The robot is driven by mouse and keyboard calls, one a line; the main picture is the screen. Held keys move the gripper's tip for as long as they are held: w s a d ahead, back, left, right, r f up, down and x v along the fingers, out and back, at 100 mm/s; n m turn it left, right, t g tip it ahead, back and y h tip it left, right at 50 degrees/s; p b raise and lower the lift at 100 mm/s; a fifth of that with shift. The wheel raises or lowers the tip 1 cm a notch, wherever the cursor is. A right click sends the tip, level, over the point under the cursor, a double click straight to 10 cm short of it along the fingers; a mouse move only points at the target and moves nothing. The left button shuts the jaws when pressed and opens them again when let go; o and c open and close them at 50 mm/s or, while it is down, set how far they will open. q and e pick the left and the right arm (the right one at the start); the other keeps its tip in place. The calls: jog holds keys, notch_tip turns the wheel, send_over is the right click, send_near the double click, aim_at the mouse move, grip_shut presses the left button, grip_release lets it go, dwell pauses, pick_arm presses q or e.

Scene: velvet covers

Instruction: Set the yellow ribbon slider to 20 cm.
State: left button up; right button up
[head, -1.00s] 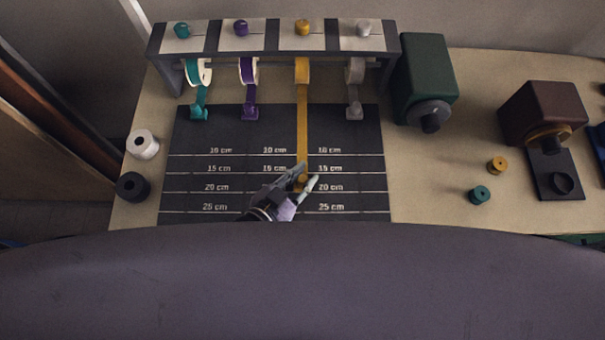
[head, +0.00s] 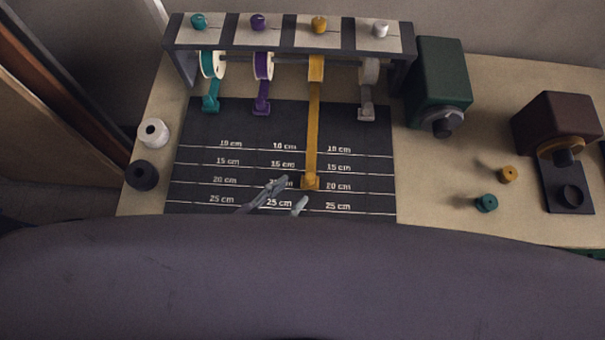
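The yellow ribbon (head: 313,120) runs straight down from its spool over the dark measuring board (head: 215,125). Its yellow slider (head: 310,181) sits at the ribbon's lower end, level with the 20 cm marks, its lower edge at about the 20 cm line. My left gripper (head: 289,195) is just below and left of the slider. Its two fingers are spread apart with nothing between them, and it looks clear of the slider. The gripper's base is hidden behind my own body. My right gripper is not in view.
Teal (head: 211,103), purple (head: 262,105) and grey (head: 366,112) sliders hang near the rack (head: 180,65). White (head: 153,132) and black (head: 141,175) spools stand at left. A green machine (head: 440,75) and a brown one (head: 555,125) stand at right.

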pick_arm(q)
jog(key=shift+v, duration=1.85)
